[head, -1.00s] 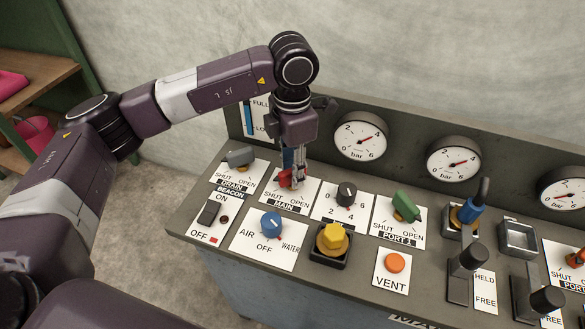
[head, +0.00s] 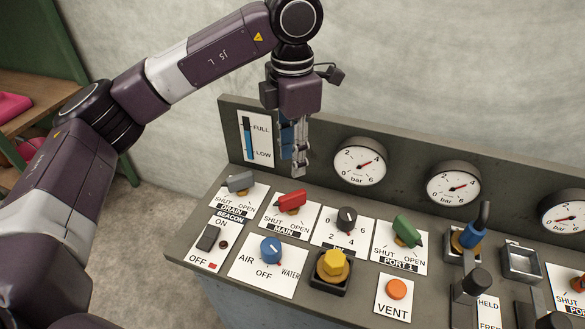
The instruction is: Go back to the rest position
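My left gripper (head: 301,166) hangs fingers-down above the control panel, in front of its back plate. It is apart from the red MAIN handle (head: 291,201), which stands below it on its white label plate. Its fingers look close together with nothing visible between them, but the side-on angle hides whether they meet. My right gripper is outside the view.
The panel (head: 335,308) carries a grey DRAIN handle (head: 241,182), a blue selector (head: 271,250), a yellow hex knob (head: 333,266), a green PORT 1 handle (head: 407,231) and an orange VENT button (head: 397,289). Gauges (head: 359,162) line the back plate. Shelves (head: 40,90) stand at left.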

